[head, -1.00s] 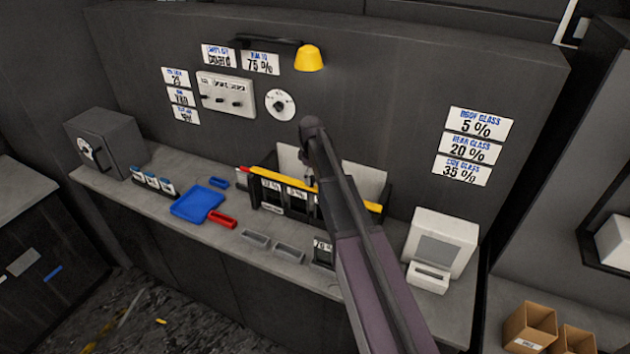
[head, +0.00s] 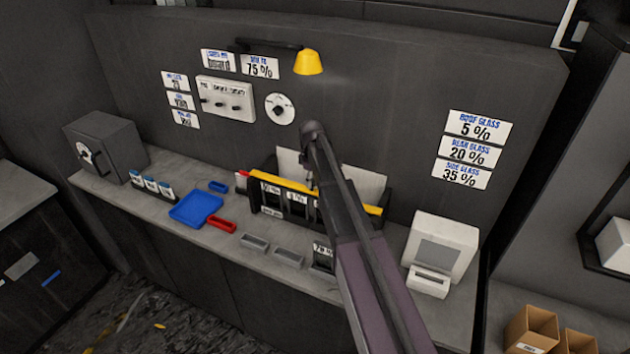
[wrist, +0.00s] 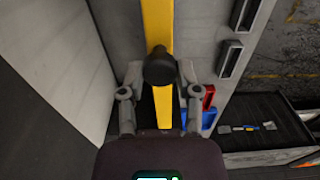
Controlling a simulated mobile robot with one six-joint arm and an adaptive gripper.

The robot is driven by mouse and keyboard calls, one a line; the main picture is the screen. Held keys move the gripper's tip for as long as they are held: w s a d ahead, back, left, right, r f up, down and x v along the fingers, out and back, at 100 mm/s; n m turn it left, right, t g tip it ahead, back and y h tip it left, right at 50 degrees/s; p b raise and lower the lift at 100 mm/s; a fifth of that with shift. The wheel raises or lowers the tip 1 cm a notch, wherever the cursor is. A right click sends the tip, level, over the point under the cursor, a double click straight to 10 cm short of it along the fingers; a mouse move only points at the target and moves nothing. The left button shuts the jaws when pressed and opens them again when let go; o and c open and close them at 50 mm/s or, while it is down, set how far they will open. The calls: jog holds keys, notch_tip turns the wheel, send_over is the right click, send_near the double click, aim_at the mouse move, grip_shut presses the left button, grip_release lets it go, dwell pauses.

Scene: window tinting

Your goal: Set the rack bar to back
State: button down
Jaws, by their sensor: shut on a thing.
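The rack bar (head: 284,183) is a long yellow bar along the top of a dark rack (head: 272,210) on the bench. In the wrist view the yellow bar (wrist: 158,22) runs up and down the picture, with a round black knob (wrist: 160,68) over it. My gripper (wrist: 160,76) has a finger on either side of the knob and is shut on it. In the head view my gripper (head: 311,182) is at the middle of the bar, and my arm hides part of the bar and rack.
A pale panel (head: 288,164) stands behind the rack. A white device (head: 440,250) stands right. A yellow lamp (head: 309,63) hangs above.

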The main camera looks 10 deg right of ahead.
jog(key=w+d, duration=0.5)
jog(key=w, duration=0.2)
jog(key=shift+c, duration=1.5)
grip_release()
